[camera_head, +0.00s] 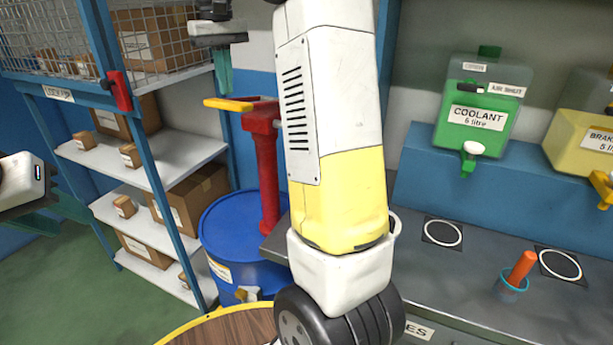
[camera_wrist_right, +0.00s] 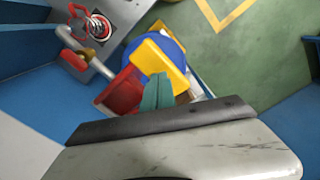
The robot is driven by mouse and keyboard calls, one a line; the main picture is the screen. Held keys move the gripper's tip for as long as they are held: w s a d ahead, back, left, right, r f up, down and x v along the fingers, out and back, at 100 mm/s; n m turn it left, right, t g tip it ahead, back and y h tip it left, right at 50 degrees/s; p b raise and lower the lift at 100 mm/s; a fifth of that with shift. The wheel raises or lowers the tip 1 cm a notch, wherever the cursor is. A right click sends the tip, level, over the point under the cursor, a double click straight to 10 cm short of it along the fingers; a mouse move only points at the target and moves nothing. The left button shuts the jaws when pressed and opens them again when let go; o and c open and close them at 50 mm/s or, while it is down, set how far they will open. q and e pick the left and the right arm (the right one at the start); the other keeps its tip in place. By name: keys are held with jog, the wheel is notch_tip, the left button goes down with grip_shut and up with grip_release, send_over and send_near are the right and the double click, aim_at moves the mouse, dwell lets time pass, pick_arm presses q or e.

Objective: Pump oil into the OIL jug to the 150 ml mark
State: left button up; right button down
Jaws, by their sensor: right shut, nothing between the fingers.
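The red oil pump (camera_head: 264,165) stands on a blue drum (camera_head: 235,232), with its yellow handle (camera_head: 229,104) sticking out to the left at the top. My right gripper (camera_head: 223,80) is shut and empty, its teal fingers pointing down just above the handle. In the right wrist view the shut fingers (camera_wrist_right: 157,92) overlap the yellow handle (camera_wrist_right: 158,58); I cannot tell if they touch it. A round vessel with red rings (camera_wrist_right: 97,28) stands near the pump's spout (camera_wrist_right: 88,54); no OIL label is readable. My left gripper (camera_head: 62,212) is open and empty at the left edge.
Shelves with cardboard boxes (camera_head: 180,200) stand at the left. The grey bench (camera_head: 455,275) at the right carries an orange-handled item in a blue cup (camera_head: 512,280). Green COOLANT (camera_head: 480,120) and yellow BRAKE (camera_head: 583,140) tanks stand behind. My right arm hides the middle.

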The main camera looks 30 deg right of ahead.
jog(key=shift+f, duration=0.15)
dwell(0.3)
jog(key=shift+f, duration=5.15)
jog(key=shift+r, duration=5.3)
jog(key=shift+f, duration=0.1)
notch_tip(320, 180, down, 10)
jog(key=shift+f, duration=0.2)
jog(key=shift+r, duration=5.3)
